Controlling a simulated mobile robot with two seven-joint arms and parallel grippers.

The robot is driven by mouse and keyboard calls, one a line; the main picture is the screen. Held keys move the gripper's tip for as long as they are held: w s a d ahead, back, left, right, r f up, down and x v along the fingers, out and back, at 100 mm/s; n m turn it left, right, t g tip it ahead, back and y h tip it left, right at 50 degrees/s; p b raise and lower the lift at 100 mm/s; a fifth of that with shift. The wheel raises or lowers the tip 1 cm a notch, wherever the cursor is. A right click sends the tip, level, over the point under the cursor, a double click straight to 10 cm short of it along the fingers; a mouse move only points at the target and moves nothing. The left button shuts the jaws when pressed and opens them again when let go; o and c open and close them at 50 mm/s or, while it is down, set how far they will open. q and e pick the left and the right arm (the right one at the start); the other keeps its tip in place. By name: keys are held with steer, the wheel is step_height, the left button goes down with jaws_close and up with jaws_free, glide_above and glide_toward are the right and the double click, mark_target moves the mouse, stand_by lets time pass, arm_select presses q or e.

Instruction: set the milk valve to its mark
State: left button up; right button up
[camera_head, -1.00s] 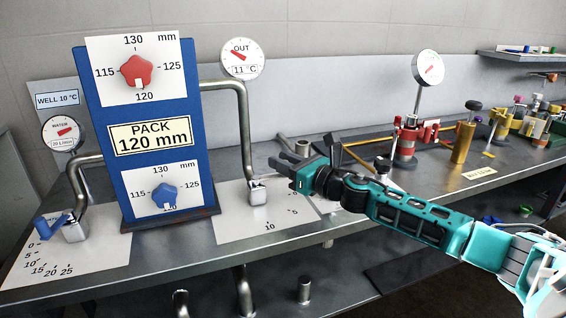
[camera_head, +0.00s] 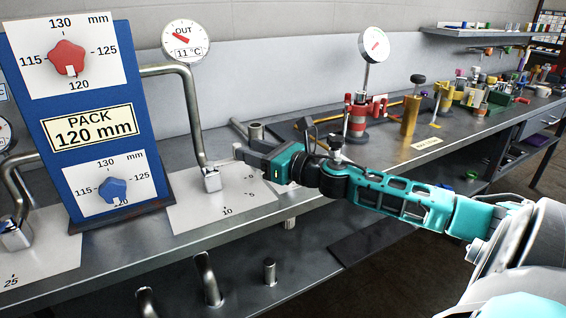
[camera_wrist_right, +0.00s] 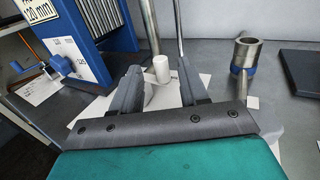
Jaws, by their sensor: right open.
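The milk-side pipe (camera_head: 190,105) bends down from the blue panel to a silver valve block (camera_head: 211,180) on a white card (camera_head: 235,203). No valve handle or pointer can be made out there; my gripper hides part of the card. My right gripper (camera_head: 243,152) is open, just above and right of the block. In the right wrist view its fingers (camera_wrist_right: 155,84) stand apart, with a pale upright cylinder (camera_wrist_right: 161,68) beyond and between them. I cannot tell whether it is part of the valve. My left gripper is out of view.
The blue panel (camera_head: 90,103) reads PACK 120 mm and has a red knob (camera_head: 68,58) and a blue knob (camera_head: 113,189). A round OUT gauge (camera_head: 186,41) reads 11 °C. A red stand with a gauge (camera_head: 357,117) and a brass cylinder (camera_head: 411,115) stand right on the bench.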

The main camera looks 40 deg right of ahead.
steer(key=shift+v, duration=0.95)
steer(key=v, duration=0.5)
steer(key=shift+s, duration=0.4)
